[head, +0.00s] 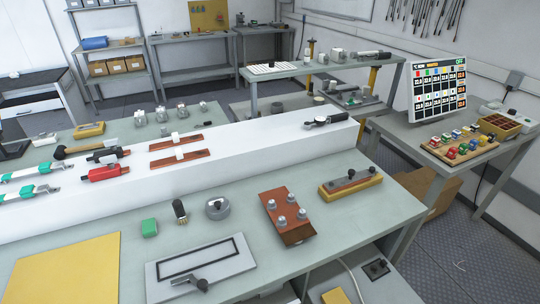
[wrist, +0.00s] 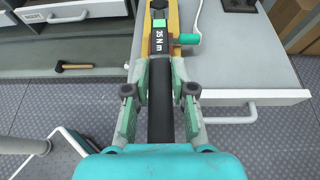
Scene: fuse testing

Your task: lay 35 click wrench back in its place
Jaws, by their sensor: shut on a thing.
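In the wrist view my gripper (wrist: 159,95) is shut on the black handle of the 35 click wrench (wrist: 160,120). The wrench runs straight up the picture from the gripper, with a "35 N m" label and a green part above the handle. Its far end lies over or against a yellow piece (wrist: 174,22) at the top; I cannot tell whether they touch. The wrench's head end is cut off by the top edge. The head view does not show my gripper or the held wrench. Its place cannot be made out with certainty.
In the wrist view a light bench (wrist: 235,65) with a drawer handle (wrist: 236,118) lies beyond, and a hammer (wrist: 75,66) is at left. The head view shows green-marked tools (head: 30,193) on a white raised ledge (head: 225,150), a red tool (head: 103,172) and a yellow mat (head: 60,268).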

